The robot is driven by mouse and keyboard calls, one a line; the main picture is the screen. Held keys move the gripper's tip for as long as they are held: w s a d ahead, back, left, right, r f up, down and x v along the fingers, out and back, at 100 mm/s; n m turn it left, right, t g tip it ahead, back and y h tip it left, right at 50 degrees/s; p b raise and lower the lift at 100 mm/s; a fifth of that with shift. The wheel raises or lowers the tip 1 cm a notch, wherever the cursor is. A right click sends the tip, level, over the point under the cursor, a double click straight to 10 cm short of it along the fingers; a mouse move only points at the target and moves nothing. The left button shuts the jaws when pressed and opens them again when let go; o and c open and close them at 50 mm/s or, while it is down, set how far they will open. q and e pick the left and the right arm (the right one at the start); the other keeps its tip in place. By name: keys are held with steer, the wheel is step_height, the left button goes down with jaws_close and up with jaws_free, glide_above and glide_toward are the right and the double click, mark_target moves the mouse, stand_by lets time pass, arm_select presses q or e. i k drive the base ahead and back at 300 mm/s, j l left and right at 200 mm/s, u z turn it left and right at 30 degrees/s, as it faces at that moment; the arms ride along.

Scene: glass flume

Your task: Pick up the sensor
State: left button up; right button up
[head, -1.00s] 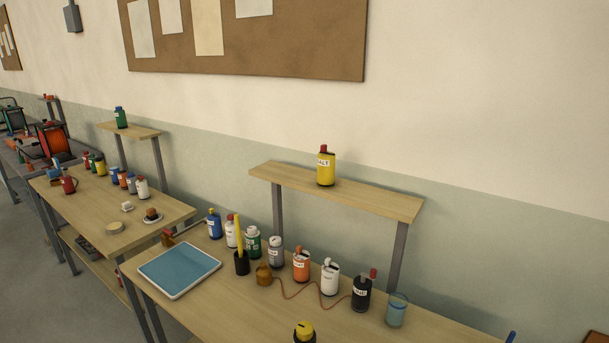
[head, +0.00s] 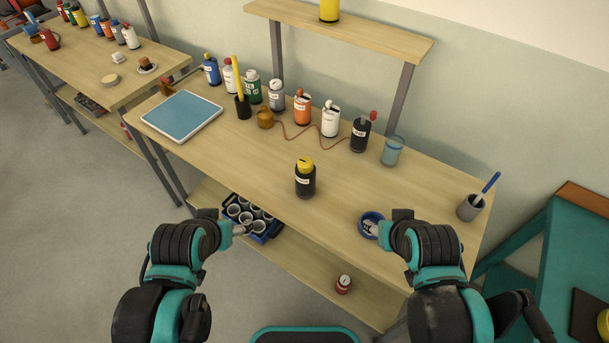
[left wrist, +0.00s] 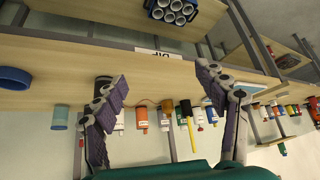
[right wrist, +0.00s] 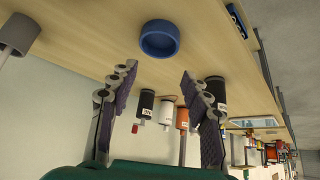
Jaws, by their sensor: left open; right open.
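No part is labelled as a sensor. A small brown rounded piece (head: 265,118) with a thin red wire (head: 305,133) stands near the back of the workbench (head: 240,165); I cannot tell for sure that it is the sensor. The wire runs right toward a black bottle (head: 360,133). The brown piece also shows in the left wrist view (left wrist: 167,104), between my fingers but beyond them. My left gripper (head: 239,229) is open and empty at the bench's front edge. My right gripper (head: 373,230) is open and appears close to a blue round dish (head: 371,219), apart from the wired piece.
Several bottles line the bench's back, with a blue-topped tray (head: 182,115) at left. A black bottle with yellow cap (head: 305,178) stands in front centre. A glass (head: 392,150) and grey cup (head: 470,207) are at right. A raised shelf (head: 350,28) overhangs the back.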

mark_target(306, 184)
steer(key=j+z, duration=0.1)
steer(key=j, duration=0.3)
steer(key=k+j+z, duration=0.15)
steer(key=j, duration=0.25)
steer(key=k+j+z, duration=0.1)
steer(key=j, duration=0.3)
steer(key=k+j+z, duration=0.1)
steer(key=j, duration=0.3)
steer(key=k+j+z, duration=0.15)
steer(key=j, duration=0.2)
